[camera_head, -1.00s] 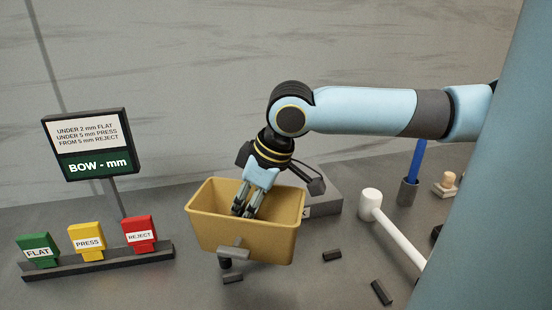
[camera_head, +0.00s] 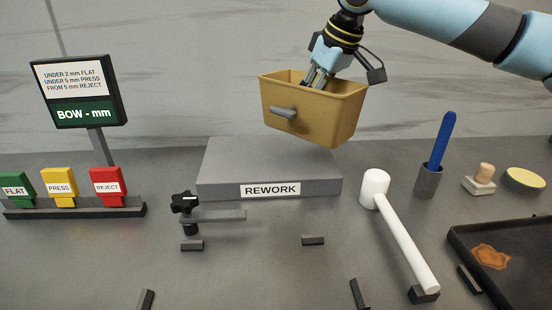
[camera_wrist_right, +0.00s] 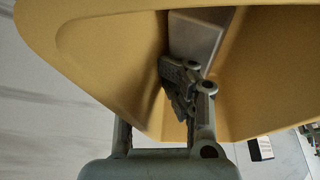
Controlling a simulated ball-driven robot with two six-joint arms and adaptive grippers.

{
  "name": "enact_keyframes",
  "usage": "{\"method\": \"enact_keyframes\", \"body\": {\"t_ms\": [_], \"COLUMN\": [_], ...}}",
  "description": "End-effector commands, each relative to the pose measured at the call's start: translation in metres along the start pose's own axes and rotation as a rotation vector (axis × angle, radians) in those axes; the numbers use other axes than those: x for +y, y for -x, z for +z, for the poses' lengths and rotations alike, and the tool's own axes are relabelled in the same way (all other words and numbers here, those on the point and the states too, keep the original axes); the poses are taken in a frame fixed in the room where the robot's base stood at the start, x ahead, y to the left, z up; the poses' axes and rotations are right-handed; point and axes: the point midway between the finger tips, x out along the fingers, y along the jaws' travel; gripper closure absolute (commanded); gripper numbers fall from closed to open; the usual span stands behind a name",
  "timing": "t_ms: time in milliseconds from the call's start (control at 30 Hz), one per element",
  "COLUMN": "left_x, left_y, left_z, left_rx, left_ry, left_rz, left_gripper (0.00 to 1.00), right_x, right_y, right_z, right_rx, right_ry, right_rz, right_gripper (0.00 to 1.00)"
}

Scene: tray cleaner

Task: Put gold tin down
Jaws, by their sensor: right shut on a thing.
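The gold tin (camera_head: 335,117) is an open box with a small grey handle on its front. In the head view it hangs in the air, slightly tilted, above the back right part of the grey REWORK block (camera_head: 225,165). My right gripper (camera_head: 318,82) reaches down into the tin and is shut on it. In the right wrist view the tin's yellow walls (camera_wrist_right: 95,45) fill most of the picture, with the gripper fingers (camera_wrist_right: 190,88) inside. The exact contact between fingers and tin is partly hidden. My left gripper is not in view.
A white mallet (camera_head: 400,235) lies right of the block. A clamp (camera_head: 186,205) with a flat bar stands in front of it. A blue-handled tool (camera_head: 441,140) stands in a cup. A dark tray (camera_head: 520,265) is at right; colored cards (camera_head: 107,185) and a sign (camera_head: 80,92) are left.

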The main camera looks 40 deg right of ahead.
Motion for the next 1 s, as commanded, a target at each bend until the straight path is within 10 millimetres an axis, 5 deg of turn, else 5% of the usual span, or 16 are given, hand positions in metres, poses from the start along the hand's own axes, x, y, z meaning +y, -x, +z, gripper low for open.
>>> {"method": "enact_keyframes", "body": {"t_ms": [267, 700, 1000], "left_x": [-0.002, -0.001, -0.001], "left_y": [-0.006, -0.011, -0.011], "left_z": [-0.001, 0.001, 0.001], "left_rx": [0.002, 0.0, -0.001], "left_ry": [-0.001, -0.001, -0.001], "left_rz": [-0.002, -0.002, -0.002], "left_gripper": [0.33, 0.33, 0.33], "right_x": [0.001, 0.004, 0.005], "right_y": [-0.011, -0.093, -0.115], "right_z": [-0.017, -0.078, -0.084], "right_rx": [0.007, 0.001, -0.001], "right_ry": [-0.006, -0.002, 0.002], "right_rz": [-0.005, -0.004, 0.0], "right_gripper": [1.0, 1.0, 1.0]}}
